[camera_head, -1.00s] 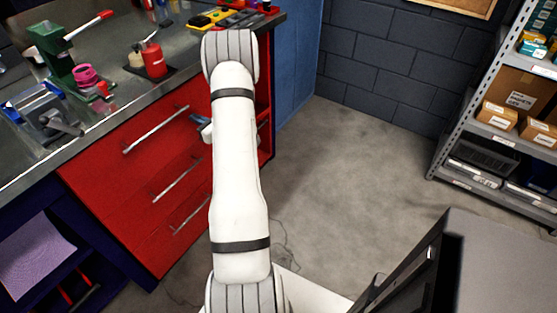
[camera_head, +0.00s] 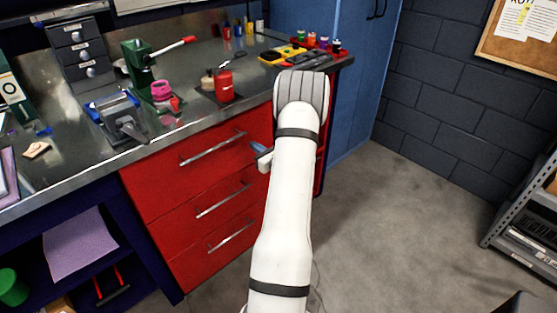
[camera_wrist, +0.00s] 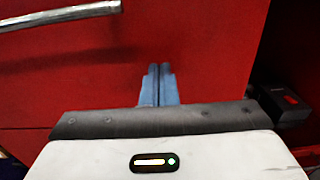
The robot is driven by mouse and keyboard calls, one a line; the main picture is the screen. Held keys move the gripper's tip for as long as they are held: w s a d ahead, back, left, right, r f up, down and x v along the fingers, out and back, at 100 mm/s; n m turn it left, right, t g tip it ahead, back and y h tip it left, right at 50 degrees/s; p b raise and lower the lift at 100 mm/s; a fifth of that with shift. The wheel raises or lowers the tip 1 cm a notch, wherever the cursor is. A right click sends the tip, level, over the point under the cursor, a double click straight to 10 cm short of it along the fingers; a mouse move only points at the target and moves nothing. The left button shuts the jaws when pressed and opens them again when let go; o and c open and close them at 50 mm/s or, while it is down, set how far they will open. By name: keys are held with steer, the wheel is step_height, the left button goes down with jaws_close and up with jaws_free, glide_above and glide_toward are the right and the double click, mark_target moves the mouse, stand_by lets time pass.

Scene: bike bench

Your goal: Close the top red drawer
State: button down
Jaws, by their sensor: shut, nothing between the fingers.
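The top red drawer (camera_head: 170,174) is the uppermost of the red fronts under the workbench, with a silver bar handle (camera_head: 213,149). In the head view its front looks in line with the drawers below it. My gripper (camera_head: 258,150) is at the right part of the red front, right of the handle, mostly hidden behind my arm. In the wrist view, my gripper's blue fingers (camera_wrist: 158,72) are together with nothing between them. They point at the red surface, right of the handle (camera_wrist: 60,14). I cannot tell whether the fingertips touch it.
Two more red drawers with handles (camera_head: 222,200) sit below. Open floor (camera_head: 400,210) lies to the right. A black box with a red mark (camera_wrist: 290,98) is right of my fingers.

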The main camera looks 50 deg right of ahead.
steer(key=s+a, duration=0.1)
steer(key=s, duration=1)
steer(key=shift+s+a, duration=0.3)
steer(key=shift+s, duration=0.1)
steer(key=w+a+r+n+g+y+p, duration=0.1)
steer(key=w+a+r+n+y, duration=0.25)
steer(key=a, duration=0.35)
steer(key=w+a+r+n+g+y+p, duration=0.1)
steer(key=w+a+r+n+y+p, duration=0.15)
steer(key=a+r+n+y, duration=0.35)
steer(key=a+r+n+g+y+p, duration=0.1)
steer(key=a+r+n+g+y, duration=0.2)
steer(key=a, duration=0.6)
steer(key=a+r+n+g+p, duration=0.1)
steer(key=a+r+n+g, duration=0.1)
steer(key=a+n+g, duration=0.5)
steer(key=s+a+r+n+g+h+p, duration=0.3)
steer(key=s+a+r+n+g, duration=0.25)
steer(key=s+a+n, duration=0.4)
steer(key=s+a+r+n+t+h+p, duration=0.2)
steer(key=s+a+r+n+h+p, duration=0.1)
steer(key=s+r+n+h, duration=0.2)
steer(key=shift+s+r+n+h+p, duration=0.4)
steer(key=shift+r+n+h, duration=0.8)
steer(key=shift+n, duration=0.5)
